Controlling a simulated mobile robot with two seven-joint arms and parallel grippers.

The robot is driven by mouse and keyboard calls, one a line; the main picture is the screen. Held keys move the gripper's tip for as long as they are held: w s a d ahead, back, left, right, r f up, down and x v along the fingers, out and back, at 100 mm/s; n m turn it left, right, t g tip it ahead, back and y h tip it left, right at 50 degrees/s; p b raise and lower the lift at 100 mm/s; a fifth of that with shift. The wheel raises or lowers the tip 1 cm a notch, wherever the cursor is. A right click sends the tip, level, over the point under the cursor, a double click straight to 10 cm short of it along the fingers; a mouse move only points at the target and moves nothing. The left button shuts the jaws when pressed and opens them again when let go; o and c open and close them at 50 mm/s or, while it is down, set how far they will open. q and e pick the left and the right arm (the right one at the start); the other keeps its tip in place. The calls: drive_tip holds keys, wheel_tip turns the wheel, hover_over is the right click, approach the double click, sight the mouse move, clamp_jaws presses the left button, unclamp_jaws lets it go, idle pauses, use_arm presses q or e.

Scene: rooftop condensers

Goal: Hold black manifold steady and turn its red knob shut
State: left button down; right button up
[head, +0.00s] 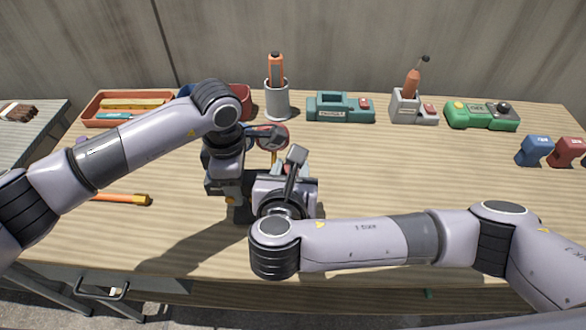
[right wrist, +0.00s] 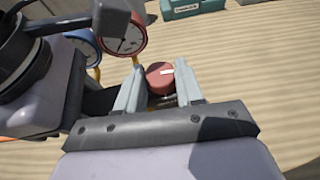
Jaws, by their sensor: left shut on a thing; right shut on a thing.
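The red knob (right wrist: 160,78) sits between the two pale fingers of my right gripper (right wrist: 159,88), which is shut on it; a light mark shows on its face. The black manifold (right wrist: 98,101) shows only as a dark piece left of the knob; most of it is hidden behind my grippers. Its red-rimmed gauge (right wrist: 126,38) and blue-rimmed gauge (right wrist: 80,44) stand beyond. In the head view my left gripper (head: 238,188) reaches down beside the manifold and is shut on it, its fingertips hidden. My right gripper also shows there (head: 286,172), coming from the right.
An orange tray (head: 100,122) stands at the back left, near a grey cup (head: 278,103) with an orange tool. A teal device (head: 340,117), a grey holder (head: 405,117) and a green box (head: 462,122) line the back. An orange-handled tool (head: 128,199) lies left. The right middle is clear.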

drive_tip(key=shift+a+m+g+h, duration=0.15)
drive_tip(key=shift+m+g+h, duration=0.15)
drive_tip(key=shift+m+h, duration=1.1)
drive_tip(key=shift+w+h, duration=0.1)
drive_tip(key=shift+h, duration=0.3)
drive_tip(key=o, duration=1.1)
drive_tip(key=shift+c, duration=0.2)
drive_tip(key=v, duration=0.7)
drive_tip(key=shift+s+r, duration=0.2)
